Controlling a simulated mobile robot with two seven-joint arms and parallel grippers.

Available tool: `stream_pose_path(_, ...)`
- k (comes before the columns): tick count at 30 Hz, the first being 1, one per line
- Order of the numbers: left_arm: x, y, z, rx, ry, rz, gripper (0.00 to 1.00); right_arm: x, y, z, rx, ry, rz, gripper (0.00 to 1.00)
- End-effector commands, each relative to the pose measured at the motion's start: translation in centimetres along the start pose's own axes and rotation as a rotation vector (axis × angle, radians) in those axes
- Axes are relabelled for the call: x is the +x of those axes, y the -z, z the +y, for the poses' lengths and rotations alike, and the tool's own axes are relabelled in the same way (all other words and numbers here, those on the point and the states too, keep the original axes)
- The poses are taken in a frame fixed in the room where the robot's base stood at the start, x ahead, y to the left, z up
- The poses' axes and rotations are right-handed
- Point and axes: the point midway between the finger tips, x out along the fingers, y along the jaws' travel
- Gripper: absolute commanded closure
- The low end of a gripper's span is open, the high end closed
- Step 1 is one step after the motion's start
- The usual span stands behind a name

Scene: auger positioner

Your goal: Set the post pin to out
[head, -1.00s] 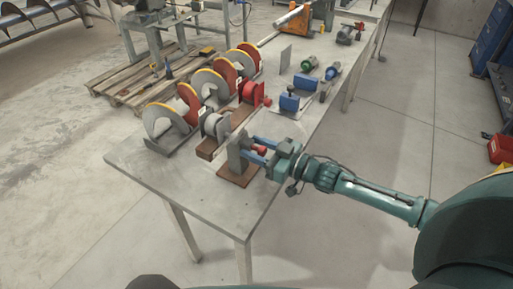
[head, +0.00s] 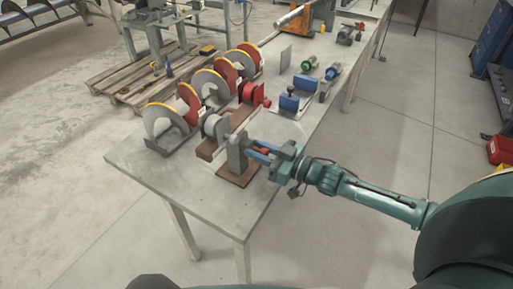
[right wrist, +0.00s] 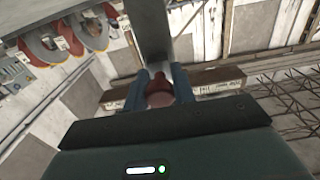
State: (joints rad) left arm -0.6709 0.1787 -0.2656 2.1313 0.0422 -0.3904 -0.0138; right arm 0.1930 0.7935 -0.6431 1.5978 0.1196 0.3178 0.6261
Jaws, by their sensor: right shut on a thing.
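The grey post (head: 236,158) stands upright on a brown base plate (head: 238,178) near the front edge of the table. The post pin's red knob (head: 264,151) is on the post's right side. My right gripper (head: 259,152) comes in from the right with its blue fingers shut on the red knob. In the right wrist view, the knob (right wrist: 160,94) sits between the two fingers, with the grey post (right wrist: 149,35) just beyond. The pin's shaft is mostly hidden by the fingers. My left gripper is not in view.
A grey spool on a brown beam and a red flanged part (head: 255,95) stand behind the post. Auger screws (head: 163,122) line the table's left side. Blue blocks (head: 288,104) and small tools lie farther back. The table's (head: 150,168) front left corner is clear.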

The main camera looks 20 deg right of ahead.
Motion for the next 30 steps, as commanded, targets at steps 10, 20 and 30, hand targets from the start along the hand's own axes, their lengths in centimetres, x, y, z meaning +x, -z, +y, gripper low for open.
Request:
stream_pose_path(10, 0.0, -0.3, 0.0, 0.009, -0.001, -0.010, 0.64, -0.6, -0.5, -0.1, 0.002, 0.002, -0.011, 0.71)
stream_pose_path(20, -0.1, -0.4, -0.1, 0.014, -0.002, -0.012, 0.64, -0.5, -0.3, 0.0, 0.001, 0.001, -0.007, 0.53)
stream_pose_path(30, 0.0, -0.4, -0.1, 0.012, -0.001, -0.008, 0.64, -2.6, -0.5, 0.0, 0.003, 0.000, -0.011, 0.53)
